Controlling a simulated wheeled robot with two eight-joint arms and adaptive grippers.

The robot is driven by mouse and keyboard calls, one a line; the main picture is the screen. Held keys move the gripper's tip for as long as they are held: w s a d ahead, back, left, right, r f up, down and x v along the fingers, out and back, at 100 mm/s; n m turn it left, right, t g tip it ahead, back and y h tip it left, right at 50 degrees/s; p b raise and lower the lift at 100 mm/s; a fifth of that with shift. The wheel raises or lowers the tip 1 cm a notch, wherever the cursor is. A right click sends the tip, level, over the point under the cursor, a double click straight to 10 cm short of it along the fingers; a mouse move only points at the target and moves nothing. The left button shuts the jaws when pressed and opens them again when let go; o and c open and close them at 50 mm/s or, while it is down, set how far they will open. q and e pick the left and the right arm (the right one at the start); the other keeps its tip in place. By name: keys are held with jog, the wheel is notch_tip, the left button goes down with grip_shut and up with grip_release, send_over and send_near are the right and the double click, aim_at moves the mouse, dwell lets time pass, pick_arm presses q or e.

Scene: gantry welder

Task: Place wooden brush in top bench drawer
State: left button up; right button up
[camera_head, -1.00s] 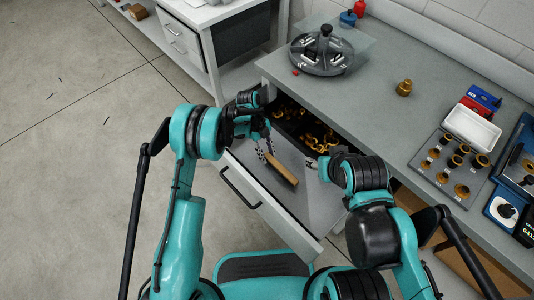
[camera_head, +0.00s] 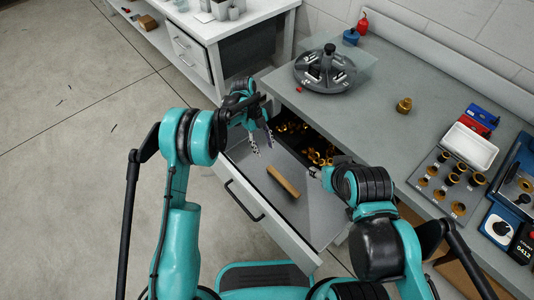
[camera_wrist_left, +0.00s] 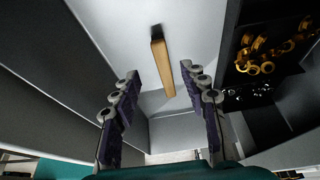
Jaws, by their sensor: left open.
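The wooden brush (camera_head: 283,181) lies inside the pulled-out bench drawer (camera_head: 306,219), on its light bare floor. It also shows in the left wrist view (camera_wrist_left: 162,62), beyond and between the fingertips. The drawer's front panel has a dark handle (camera_head: 243,201). My left gripper (camera_head: 262,147) is open and empty above the drawer, by the brush's far end, with a gap between its fingers and the brush. My right gripper (camera_head: 322,172) is mostly hidden behind its own wrist, near the drawer's right side, so its jaws cannot be made out.
A dark tray of brass fittings (camera_head: 316,153) fills the drawer's back part. The benchtop (camera_head: 375,110) carries a round carousel (camera_head: 325,69), a brass piece (camera_head: 404,105) and a fittings board (camera_head: 449,178). A second white bench (camera_head: 215,48) stands at the back left.

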pick_arm(q)
jog(key=s+a+r+n+t, duration=0.25)
jog(key=a+r+n, duration=0.2)
jog(key=r, duration=0.25)
jog(key=s+a+r+n+t, duration=0.1)
jog(key=s+a+r+n, duration=0.2)
jog(key=r+n, duration=0.3)
jog(key=s+a+r+n+t, duration=0.2)
jog(key=s+a+r+n, duration=0.15)
jog(key=r, duration=0.45)
jog(key=s+a+n+t+y, duration=0.1)
jog(key=s+a+n+t, duration=0.1)
jog(key=s+a+n, duration=0.2)
jog(key=s+a+n+t+y, duration=0.1)
jog(key=s+a+n+t, duration=0.2)
jog(key=s+n, duration=0.7)
jog(key=shift+s+a+r+n+y, duration=0.35)
jog(key=shift+s+a, duration=0.2)
jog(key=shift+a, duration=0.45)
